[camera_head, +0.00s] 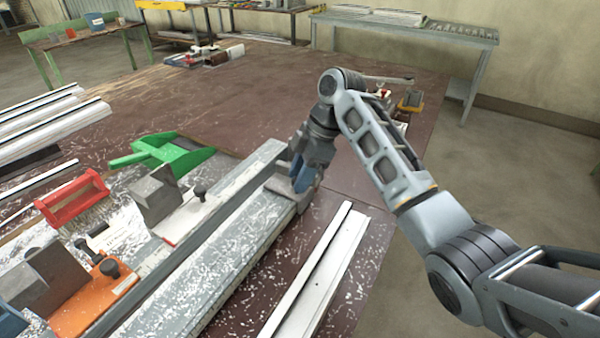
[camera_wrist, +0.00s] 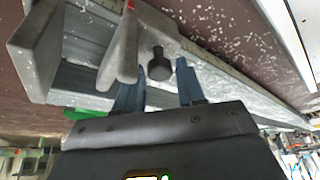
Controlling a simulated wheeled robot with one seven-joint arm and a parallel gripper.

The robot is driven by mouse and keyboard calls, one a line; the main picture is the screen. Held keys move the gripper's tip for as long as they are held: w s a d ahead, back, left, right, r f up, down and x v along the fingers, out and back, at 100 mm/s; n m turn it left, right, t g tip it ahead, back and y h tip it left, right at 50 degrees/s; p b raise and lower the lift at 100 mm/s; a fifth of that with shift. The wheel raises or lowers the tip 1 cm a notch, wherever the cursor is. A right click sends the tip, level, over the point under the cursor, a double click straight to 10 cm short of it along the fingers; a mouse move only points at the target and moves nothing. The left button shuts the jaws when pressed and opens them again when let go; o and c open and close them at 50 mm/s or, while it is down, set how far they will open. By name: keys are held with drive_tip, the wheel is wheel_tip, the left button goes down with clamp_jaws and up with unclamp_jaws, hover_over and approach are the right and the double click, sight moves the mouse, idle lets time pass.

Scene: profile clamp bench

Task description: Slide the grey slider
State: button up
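The grey slider (camera_head: 279,184) sits at the far end of the long metal rail (camera_head: 222,250), partly hidden by my gripper (camera_head: 303,178). In the wrist view the slider (camera_wrist: 122,50) shows as a grey body with a black knob (camera_wrist: 159,65) on it. My gripper (camera_wrist: 161,72) has its two blue fingers apart, one on each side of the knob in the picture. A gap shows between the fingers and the knob. I cannot tell how deep the knob lies between them.
A white slider (camera_head: 180,222) and an orange slider (camera_head: 95,300) stand at the rail's left. A green dustpan (camera_head: 175,152) and a red brush (camera_head: 72,197) lie beyond. White profiles (camera_head: 320,275) lie right of the rail. Shavings are scattered on the brown bench.

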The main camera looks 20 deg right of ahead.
drive_tip(key=shift+c, duration=0.4)
clamp_jaws()
